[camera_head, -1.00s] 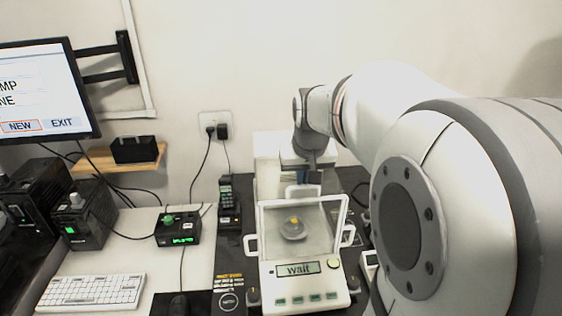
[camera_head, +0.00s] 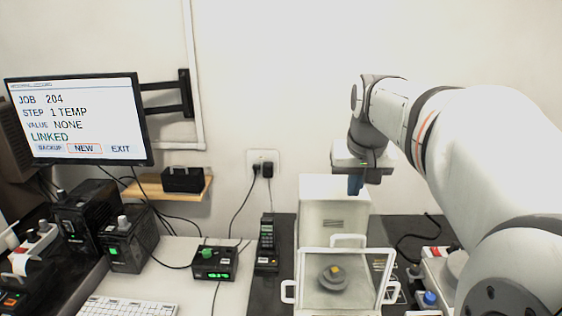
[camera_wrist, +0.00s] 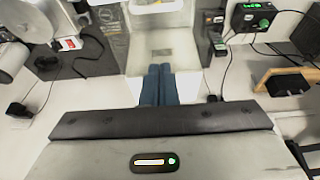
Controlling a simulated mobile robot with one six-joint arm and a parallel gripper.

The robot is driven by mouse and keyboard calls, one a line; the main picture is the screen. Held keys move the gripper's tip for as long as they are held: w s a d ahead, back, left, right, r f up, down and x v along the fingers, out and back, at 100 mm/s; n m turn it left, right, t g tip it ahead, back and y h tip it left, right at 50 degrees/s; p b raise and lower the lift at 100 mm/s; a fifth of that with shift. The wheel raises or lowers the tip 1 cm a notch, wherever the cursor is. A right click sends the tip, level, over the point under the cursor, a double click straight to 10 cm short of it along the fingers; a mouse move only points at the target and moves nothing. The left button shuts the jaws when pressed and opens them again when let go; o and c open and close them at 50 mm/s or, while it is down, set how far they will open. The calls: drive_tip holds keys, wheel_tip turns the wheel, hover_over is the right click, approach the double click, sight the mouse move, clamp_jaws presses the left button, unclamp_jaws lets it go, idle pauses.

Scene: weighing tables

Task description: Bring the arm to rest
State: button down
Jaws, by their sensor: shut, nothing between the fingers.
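My arm reaches in from the right and bends down at the wrist. The balance's display is below the picture's edge.
A monitor (camera_head: 78,120) on a wall arm hangs at the left. A handset (camera_head: 267,243), a small box with a green display (camera_head: 214,263), black units (camera_head: 128,244) and a keyboard (camera_head: 128,307) stand left of the balance. The space around the raised gripper is clear.

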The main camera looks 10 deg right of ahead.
drive_tip(key=s+a+f+n, duration=0.1)
drive_tip(key=s+a+f, duration=0.4)
drive_tip(key=s+f, duration=0.2)
drive_tip(key=s+a+f+n, duration=0.1)
drive_tip(key=s+a+f, duration=0.4)
drive_tip(key=s+f, duration=0.3)
drive_tip(key=shift+s+n+g+y, duration=0.3)
drive_tip(key=shift+g+y, duration=0.1)
drive_tip(key=shift+s+d+f, duration=0.1)
idle(0.5)
